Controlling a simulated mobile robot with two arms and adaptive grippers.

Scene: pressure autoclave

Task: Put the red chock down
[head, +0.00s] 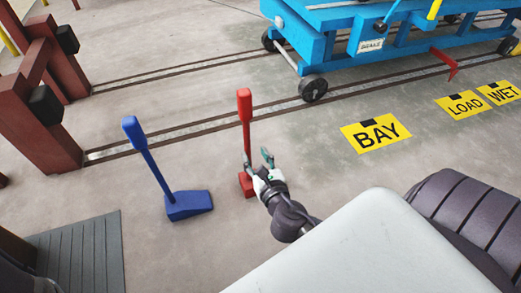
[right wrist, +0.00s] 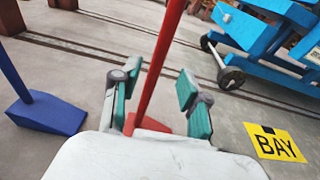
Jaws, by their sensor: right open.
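The red chock (head: 245,183) rests on the concrete floor with its long red handle (head: 244,108) standing upright. My right gripper (head: 257,158) is open beside the handle, just above the wedge, and partly hides the wedge. In the right wrist view the red handle (right wrist: 161,65) rises between the two spread green-padded fingers (right wrist: 157,95), with a gap on each side. The red wedge (right wrist: 146,124) shows low behind the gripper body, mostly hidden. My left gripper is not in view.
A blue chock (head: 188,205) with a tilted handle stands on the floor to the left. A blue wheeled cart (head: 360,45) stands on rails at the back. Yellow BAY (head: 376,134), LOAD and WET floor signs lie to the right. Dark red posts (head: 40,125) stand at left.

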